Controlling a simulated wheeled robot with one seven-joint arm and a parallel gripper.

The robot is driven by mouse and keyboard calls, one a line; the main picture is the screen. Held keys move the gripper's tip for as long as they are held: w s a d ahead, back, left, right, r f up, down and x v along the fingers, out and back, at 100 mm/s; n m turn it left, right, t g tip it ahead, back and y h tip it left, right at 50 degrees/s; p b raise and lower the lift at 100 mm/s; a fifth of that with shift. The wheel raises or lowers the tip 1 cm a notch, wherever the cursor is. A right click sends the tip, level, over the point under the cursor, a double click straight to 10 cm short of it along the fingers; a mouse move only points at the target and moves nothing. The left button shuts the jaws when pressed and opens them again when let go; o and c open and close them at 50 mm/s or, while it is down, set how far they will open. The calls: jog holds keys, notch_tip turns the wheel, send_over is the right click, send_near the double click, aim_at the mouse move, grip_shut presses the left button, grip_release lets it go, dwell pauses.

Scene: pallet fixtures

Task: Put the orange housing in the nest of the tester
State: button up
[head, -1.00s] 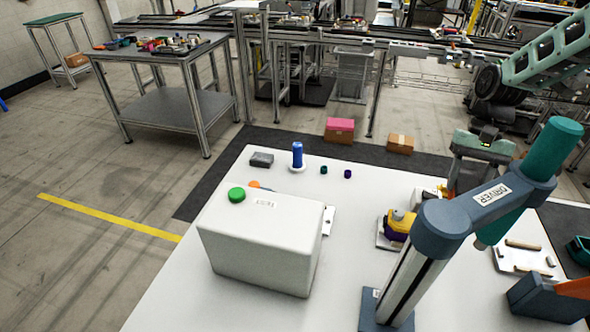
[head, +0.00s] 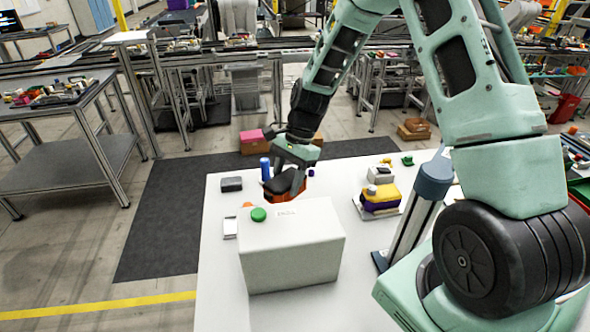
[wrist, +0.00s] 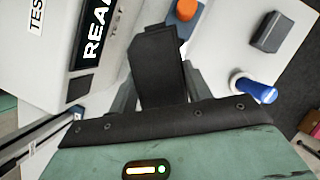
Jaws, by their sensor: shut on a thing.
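The tester (head: 290,250) is a white box with a green button on top, on the white table. In the wrist view its face (wrist: 60,60) carries a lit sign reading "REA…". My gripper (head: 285,188) is just behind the tester in the head view, pointing down. It is shut on the orange housing (head: 278,197), of which only a sliver shows under the jaws. In the wrist view the black finger (wrist: 160,65) hides the housing. The nest is not clearly visible; the tester and gripper block that side. I cannot tell whether the housing touches anything.
An orange knob (wrist: 186,9) and a blue cylinder (wrist: 254,89) stand near the gripper. A dark grey block (head: 231,184) lies at the table's back left. A yellow and purple stack (head: 380,197) and the driver's post (head: 415,215) are to the right.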

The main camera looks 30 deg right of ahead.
aim_at(300, 190)
jog(key=m, duration=0.1)
jog(key=m+t, duration=0.1)
jog(key=s+d+m+p, duration=0.1)
jog(key=m, duration=0.1)
jog(key=shift+s+d+r+t, duration=0.1)
jog(key=shift+r+t, duration=0.2)
jog(key=shift+r, duration=0.1)
jog(key=shift+s+d+m+t+p, duration=0.4)
jog(key=shift+d+m, duration=0.1)
jog(key=shift+m, duration=0.7)
jog(key=shift+s+d+f+m, duration=0.1)
jog(key=shift+d+f+m, duration=0.05)
jog(key=shift+m, duration=0.25)
notch_tip(300, 190, down, 4)
jog(key=b, duration=0.3)
jog(key=shift+b, duration=0.35)
jog(key=shift+f+b, duration=0.8)
jog(key=shift+f, duration=0.15)
jog(key=shift+f+b, duration=0.6)
jog(key=shift+f, duration=0.7)
dwell(0.4)
jog(key=o, duration=1.1)
